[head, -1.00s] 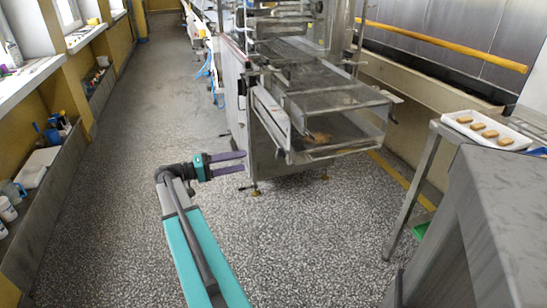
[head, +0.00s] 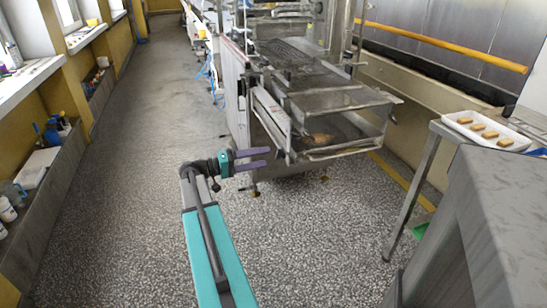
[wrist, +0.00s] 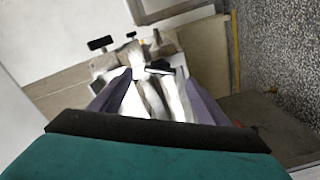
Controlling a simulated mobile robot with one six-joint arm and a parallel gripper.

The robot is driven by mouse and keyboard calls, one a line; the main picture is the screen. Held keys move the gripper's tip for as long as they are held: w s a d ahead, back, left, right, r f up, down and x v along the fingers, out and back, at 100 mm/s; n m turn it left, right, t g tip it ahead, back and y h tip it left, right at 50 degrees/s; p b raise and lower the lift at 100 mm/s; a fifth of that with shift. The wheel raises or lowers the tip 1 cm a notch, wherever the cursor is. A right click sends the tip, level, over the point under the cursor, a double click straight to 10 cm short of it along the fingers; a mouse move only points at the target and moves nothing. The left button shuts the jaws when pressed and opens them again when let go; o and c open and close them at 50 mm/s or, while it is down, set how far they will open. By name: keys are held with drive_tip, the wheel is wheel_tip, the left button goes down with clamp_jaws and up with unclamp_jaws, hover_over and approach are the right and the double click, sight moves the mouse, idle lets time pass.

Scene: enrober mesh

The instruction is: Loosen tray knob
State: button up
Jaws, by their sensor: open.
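My gripper (head: 268,157) is open, its two purple fingers pointing right in the head view. It is beside the lower front corner of the steel machine, just below the side rail of the mesh tray section (head: 335,100). In the wrist view the purple fingers (wrist: 155,92) reach toward pale, blurred metal parts. A black T-shaped knob (wrist: 100,43) stands beyond the fingers at the left, with a smaller black knob (wrist: 130,35) near it. Another black piece (wrist: 158,68) shows between the fingertips. I cannot tell which of these is the tray knob, or whether anything touches the fingers.
A brown piece (head: 320,138) lies in the lower tray. A white tray (head: 516,148) of brown bars rests on a steel stand at the right. A steel-topped block (head: 510,200) fills the lower right. The speckled floor (head: 140,180) to the left is clear.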

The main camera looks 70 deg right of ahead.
sight(277, 154)
drive_tip(key=shift+x, duration=2.75)
drive_tip(key=shift+c, duration=0.2)
drive_tip(key=c, duration=1)
